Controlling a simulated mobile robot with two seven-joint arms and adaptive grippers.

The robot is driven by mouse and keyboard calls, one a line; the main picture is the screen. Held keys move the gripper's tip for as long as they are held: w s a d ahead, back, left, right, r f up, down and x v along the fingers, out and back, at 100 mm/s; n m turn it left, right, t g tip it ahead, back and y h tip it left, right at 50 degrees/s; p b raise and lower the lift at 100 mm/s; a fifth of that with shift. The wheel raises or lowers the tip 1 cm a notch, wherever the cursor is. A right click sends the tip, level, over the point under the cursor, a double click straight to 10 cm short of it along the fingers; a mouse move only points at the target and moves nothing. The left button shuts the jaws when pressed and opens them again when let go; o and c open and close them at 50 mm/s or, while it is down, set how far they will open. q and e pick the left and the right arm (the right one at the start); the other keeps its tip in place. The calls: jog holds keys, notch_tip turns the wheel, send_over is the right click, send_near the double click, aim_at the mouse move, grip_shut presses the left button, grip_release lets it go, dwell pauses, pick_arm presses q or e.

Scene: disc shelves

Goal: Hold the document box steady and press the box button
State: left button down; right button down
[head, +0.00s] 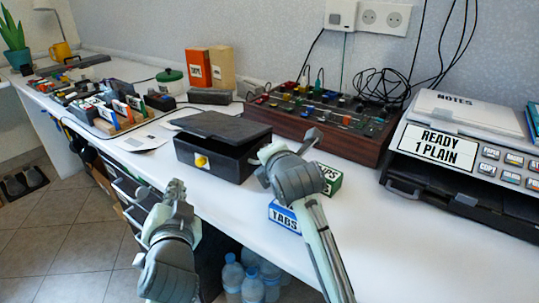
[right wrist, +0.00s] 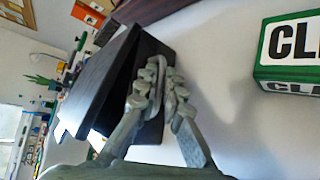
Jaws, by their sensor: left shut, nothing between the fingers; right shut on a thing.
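The black document box (head: 215,158) stands on the white desk, its lid (head: 222,127) raised a little. It also shows in the right wrist view (right wrist: 100,70). The yellow box button (head: 201,161) is on its front face. My right gripper (head: 266,155) is at the box's right side, shut on the box's side wall; its fingers show close up in the right wrist view (right wrist: 160,85). My left gripper (head: 176,188) is shut and empty, in front of the box, below and left of the button and apart from it. The exact finger contact is partly hidden.
A green box (head: 329,179) and a blue TABS box (head: 283,216) sit close to my right arm. A brown control panel (head: 320,128) stands behind the document box. A printer (head: 460,150) is at the right. Several small items (head: 110,108) crowd the left side.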

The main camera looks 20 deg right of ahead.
dwell(0.3)
jog(key=c, duration=1.6)
grip_release()
jog(key=shift+s, duration=0.1)
